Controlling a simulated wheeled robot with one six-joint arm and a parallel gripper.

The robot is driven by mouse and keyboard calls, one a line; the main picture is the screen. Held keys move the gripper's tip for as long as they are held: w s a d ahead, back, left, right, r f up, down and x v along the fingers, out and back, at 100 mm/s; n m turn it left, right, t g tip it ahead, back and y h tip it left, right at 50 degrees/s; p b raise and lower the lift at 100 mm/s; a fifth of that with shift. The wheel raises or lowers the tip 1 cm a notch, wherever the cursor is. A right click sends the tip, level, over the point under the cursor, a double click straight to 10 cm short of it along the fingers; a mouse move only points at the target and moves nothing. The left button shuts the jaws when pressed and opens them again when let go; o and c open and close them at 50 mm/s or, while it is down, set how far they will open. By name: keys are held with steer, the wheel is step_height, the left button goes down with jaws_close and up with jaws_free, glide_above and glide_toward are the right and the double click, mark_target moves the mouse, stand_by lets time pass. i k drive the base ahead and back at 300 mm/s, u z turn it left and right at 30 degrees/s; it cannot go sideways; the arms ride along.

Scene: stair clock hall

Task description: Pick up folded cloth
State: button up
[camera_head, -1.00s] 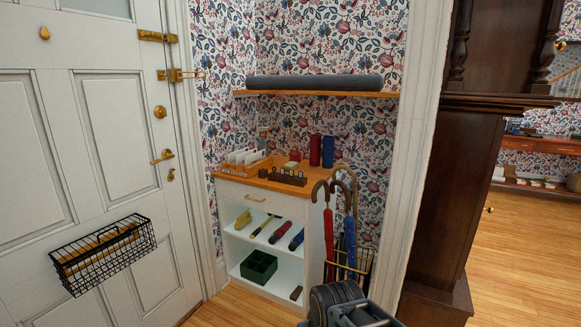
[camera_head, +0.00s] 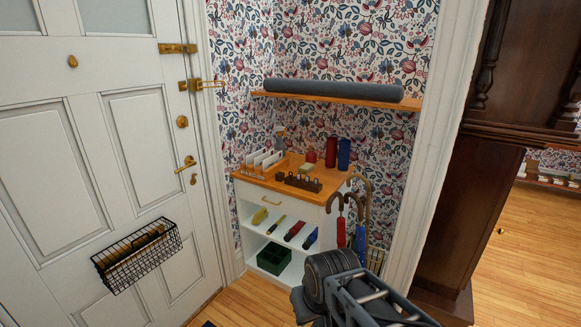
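I cannot make out a folded cloth for certain. A small pale yellow-green item (camera_head: 307,168) lies on the wooden top of the white cabinet (camera_head: 290,207), and it is too small to identify. A yellow item (camera_head: 260,216) lies on the cabinet's open shelf, beside several dark and red ones. My gripper (camera_head: 375,300) is at the bottom, right of centre, in front of the cabinet and apart from everything on it. Its fingers are not clear enough to show whether they are open.
Umbrellas (camera_head: 341,232) stand right of the cabinet, partly hidden by my arm. A white door (camera_head: 110,150) with a wire basket (camera_head: 137,258) is at left. A grey roll (camera_head: 333,91) lies on the wall shelf (camera_head: 275,95). Dark wooden furniture (camera_head: 470,210) stands at right; floor shows beyond it.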

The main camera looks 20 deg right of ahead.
mark_target(306, 168)
steer(key=u, duration=0.5)
steer(key=i, duration=2.25)
steer(key=z, duration=1.1)
steer(key=i, duration=0.75)
steer(key=z, duration=0.65)
